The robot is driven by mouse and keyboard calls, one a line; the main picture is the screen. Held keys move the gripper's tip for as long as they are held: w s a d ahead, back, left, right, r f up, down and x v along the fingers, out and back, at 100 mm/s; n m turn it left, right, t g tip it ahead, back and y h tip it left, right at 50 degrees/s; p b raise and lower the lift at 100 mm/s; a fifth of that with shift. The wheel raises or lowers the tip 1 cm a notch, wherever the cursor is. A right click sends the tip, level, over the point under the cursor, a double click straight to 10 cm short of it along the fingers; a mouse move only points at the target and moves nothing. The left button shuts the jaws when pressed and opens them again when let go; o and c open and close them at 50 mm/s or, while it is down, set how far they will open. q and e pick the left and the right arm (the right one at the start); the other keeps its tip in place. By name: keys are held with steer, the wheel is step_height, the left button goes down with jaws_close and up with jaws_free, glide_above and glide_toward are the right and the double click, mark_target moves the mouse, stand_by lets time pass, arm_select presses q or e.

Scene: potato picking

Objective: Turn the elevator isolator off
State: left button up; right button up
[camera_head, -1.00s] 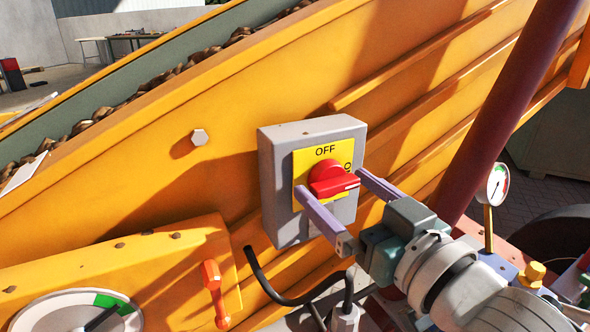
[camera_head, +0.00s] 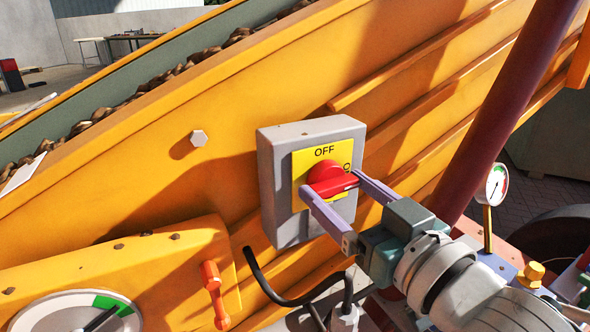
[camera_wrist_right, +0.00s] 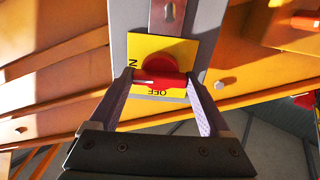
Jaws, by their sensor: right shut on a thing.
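The isolator is a grey box (camera_head: 283,200) on the yellow side panel, with a yellow label (camera_head: 303,163) reading OFF at its top. Its red rotary knob (camera_head: 326,174) has a handle bar pointing to the right, away from the OFF mark. My right gripper (camera_head: 340,196) reaches in from the lower right, its two purple fingers on either side of the handle and shut on it. In the right wrist view the red handle (camera_wrist_right: 160,79) lies between the fingertips, and OFF shows upside down below it. My left gripper is not in view.
An orange lever (camera_head: 213,290) and a round dial (camera_head: 80,312) with a green sector are at lower left. A black cable (camera_head: 265,280) hangs below the box. A dark red post (camera_head: 500,110) and a pressure gauge (camera_head: 496,184) stand right of my arm.

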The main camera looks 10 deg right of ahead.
steer(key=n, duration=0.8)
steer(key=shift+n, duration=0.3)
steer(key=n, duration=0.4)
steer(key=shift+n, duration=0.3)
steer(key=shift+n+b, duration=0.5)
steer(key=shift+n, duration=1.7)
steer(key=o, duration=1.2)
steer(key=shift+s, duration=0.1)
